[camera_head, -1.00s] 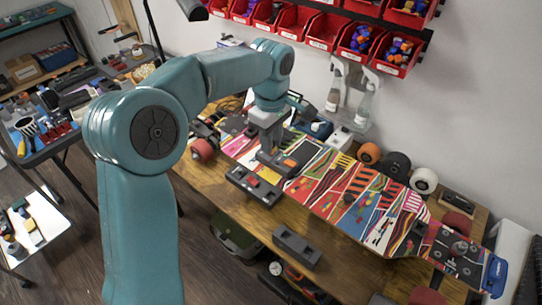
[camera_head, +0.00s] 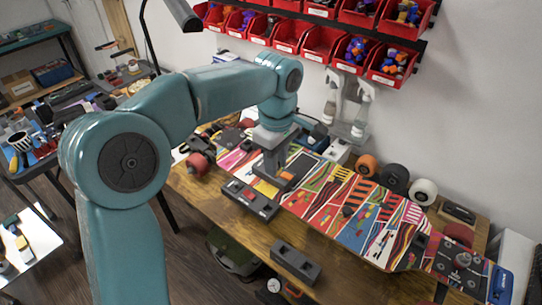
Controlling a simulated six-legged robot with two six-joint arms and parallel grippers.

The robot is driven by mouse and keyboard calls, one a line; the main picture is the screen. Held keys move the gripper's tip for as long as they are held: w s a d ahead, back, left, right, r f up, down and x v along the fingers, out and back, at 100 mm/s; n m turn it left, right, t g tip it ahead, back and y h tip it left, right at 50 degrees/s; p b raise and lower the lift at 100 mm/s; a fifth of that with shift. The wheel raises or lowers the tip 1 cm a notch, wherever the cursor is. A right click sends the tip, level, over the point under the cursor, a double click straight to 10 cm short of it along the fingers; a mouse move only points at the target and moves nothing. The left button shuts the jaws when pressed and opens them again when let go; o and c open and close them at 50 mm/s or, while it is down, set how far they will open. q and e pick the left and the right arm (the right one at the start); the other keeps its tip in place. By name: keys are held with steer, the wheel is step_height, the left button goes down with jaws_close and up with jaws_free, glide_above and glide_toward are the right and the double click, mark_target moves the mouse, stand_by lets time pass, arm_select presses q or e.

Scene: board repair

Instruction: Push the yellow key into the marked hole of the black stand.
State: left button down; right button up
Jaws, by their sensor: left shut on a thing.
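My left gripper (camera_head: 275,172) points down over the near edge of the painted board, just behind the black stand. It is shut on the yellow key (camera_head: 265,188), a small yellow patch low between the fingers. The black stand (camera_head: 237,189) is a low dark block lying on the wooden table, with a small reddish spot on its top. The key is right at the stand's back edge in the picture; I cannot tell whether it touches the stand. The marked hole cannot be made out. My right gripper is not in view.
A second dark block (camera_head: 295,262) with recesses lies at the table's front edge. The long colourful board (camera_head: 345,210) runs along the table. Wheels (camera_head: 395,178) and spray bottles stand behind it, with red bins (camera_head: 323,42) above. Bare wood shows between the two blocks.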

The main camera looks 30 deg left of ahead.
arm_select(q)
steer(key=s+d+b, duration=0.1)
steer(key=s+d, duration=0.2)
steer(key=d, duration=0.2)
steer(key=shift+s+d+b, duration=0.15)
steer(key=shift+d+b, duration=0.15)
steer(key=shift+b, duration=0.1)
steer(key=shift+f+b, duration=8.65)
steer(key=shift+f, duration=3)
steer(key=shift+f+b, duration=0.95)
steer(key=shift+f, duration=0.25)
